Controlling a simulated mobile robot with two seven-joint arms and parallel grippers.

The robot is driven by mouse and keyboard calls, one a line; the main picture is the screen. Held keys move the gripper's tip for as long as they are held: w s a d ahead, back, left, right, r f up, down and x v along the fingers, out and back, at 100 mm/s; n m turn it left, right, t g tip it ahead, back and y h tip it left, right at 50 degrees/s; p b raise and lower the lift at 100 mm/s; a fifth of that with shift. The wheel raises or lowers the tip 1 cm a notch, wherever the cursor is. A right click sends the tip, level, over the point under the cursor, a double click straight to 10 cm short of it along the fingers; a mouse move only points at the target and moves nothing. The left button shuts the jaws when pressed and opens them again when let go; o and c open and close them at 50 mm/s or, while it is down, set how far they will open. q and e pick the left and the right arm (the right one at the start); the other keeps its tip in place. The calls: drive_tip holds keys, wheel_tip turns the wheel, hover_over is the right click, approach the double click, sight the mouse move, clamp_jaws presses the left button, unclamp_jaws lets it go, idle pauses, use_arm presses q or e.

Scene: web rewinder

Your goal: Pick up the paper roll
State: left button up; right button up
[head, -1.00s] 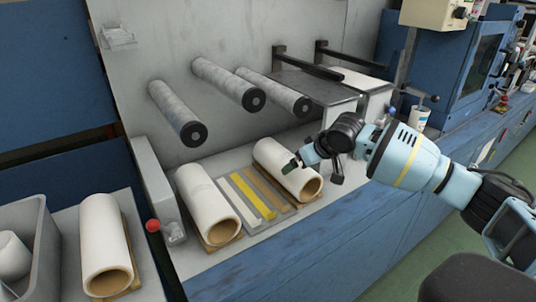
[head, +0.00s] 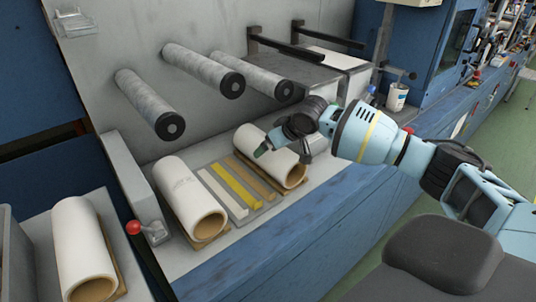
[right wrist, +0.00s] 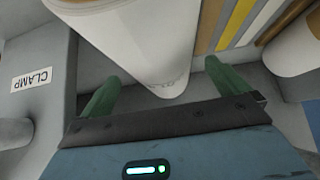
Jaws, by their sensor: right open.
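A white paper roll (head: 248,137) with a brown core lies on the machine's bed, right of the coloured strips. A second white roll (head: 193,197) lies left of the strips, and a third (head: 82,242) lies at lower left. My right gripper (head: 270,146) is open above the right-hand roll and hides part of it. In the right wrist view, its green fingers (right wrist: 163,88) stand apart with the end of a white roll (right wrist: 150,45) showing between them, held by neither. I cannot tell how far below the fingers the roll is. My left gripper is out of view.
White, yellow and brown strips (head: 232,187) lie between the rolls. Grey rollers (head: 205,70) stick out above the bed. A red-knobbed lever (head: 134,227) stands at left. A panel labelled CLAMP (right wrist: 35,78) stands beside the roll in the right wrist view.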

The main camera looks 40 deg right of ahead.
drive_tip(key=x, duration=0.4)
drive_tip(key=shift+f, duration=0.15)
drive_tip(key=c, duration=1.2)
drive_tip(key=shift+w, duration=0.1)
drive_tip(key=shift+c, duration=0.3)
